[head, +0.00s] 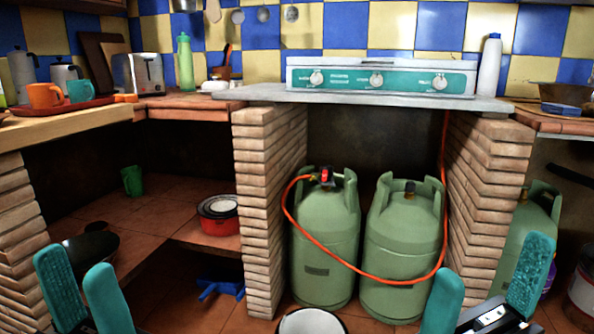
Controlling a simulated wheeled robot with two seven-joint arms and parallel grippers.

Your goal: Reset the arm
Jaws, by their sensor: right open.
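My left gripper (75,264) is at the lower left, with two teal fingers pointing up. Its fingers are apart with a gap between them, and I see nothing held. My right gripper (491,254) is at the lower right, its teal fingers wide apart and empty. Both grippers are in front of the brick counters, apart from each other. The lower parts of both arms are cut off by the bottom edge.
Two green gas cylinders (325,240) with an orange hose (340,256) stand between brick pillars (262,215) under a stove (380,77). A red pot (219,215) and green cup (132,181) sit on the lower left shelf. An orange mug (45,95) is on the left counter.

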